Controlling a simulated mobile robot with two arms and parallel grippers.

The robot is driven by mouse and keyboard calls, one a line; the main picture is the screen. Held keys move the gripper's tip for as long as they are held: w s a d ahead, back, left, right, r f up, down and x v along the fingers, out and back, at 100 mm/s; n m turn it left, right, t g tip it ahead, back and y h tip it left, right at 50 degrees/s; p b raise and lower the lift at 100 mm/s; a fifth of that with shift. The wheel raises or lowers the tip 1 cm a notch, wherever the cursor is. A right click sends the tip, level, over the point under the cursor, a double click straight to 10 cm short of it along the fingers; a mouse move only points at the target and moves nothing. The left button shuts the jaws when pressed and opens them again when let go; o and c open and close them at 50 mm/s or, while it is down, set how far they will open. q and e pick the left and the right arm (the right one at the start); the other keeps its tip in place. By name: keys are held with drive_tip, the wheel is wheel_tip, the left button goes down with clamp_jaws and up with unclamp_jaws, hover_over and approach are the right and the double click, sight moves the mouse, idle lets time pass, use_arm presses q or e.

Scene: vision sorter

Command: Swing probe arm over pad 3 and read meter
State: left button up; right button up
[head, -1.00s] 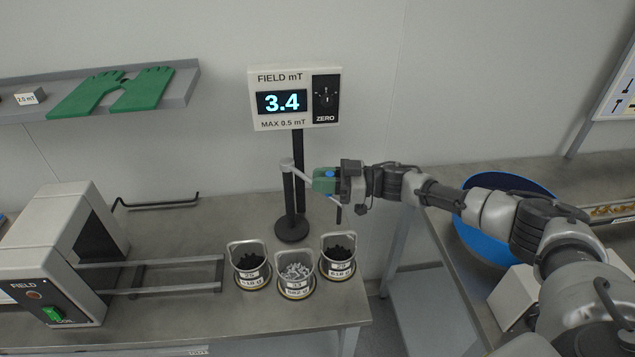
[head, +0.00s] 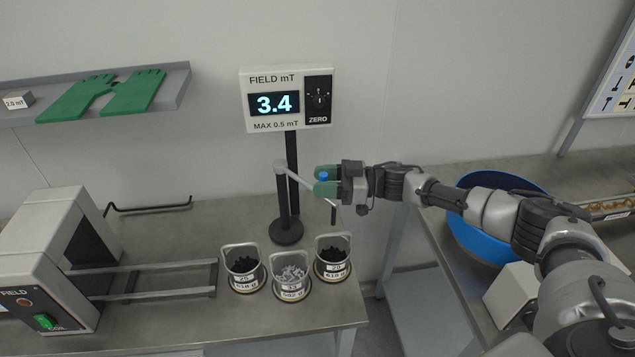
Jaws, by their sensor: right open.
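The field meter (head: 287,122) stands on a dark post and its lit display (head: 274,104) reads 3.4, above the print "MAX 0.5 mT". The grey probe arm (head: 303,181) reaches right from the top of a short post; its dark probe (head: 333,213) hangs above and behind the rightmost bucket (head: 333,262). My right gripper (head: 325,180) is open, its green fingertips parted on either side of the arm's blue knob (head: 323,176). The middle bucket (head: 291,288) holds light grey pieces; the left bucket (head: 243,280) holds dark ones. Pad numbers are not legible. My left gripper is out of view.
The coil box (head: 48,262) with rails stands at the left of the bench. Green gloves (head: 131,92) lie on a wall shelf (head: 178,88). A blue basin (head: 478,245) sits on the right bench, behind my right arm. A gap separates the two benches.

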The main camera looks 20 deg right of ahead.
drive_tip(key=b+v, duration=0.2)
drive_tip(key=v, duration=0.7)
drive_tip(key=shift+s+d+b, duration=0.2)
drive_tip(key=shift+d+b, duration=0.05)
drive_tip(key=shift+b, duration=0.15)
drive_tip(key=shift+f, duration=0.15)
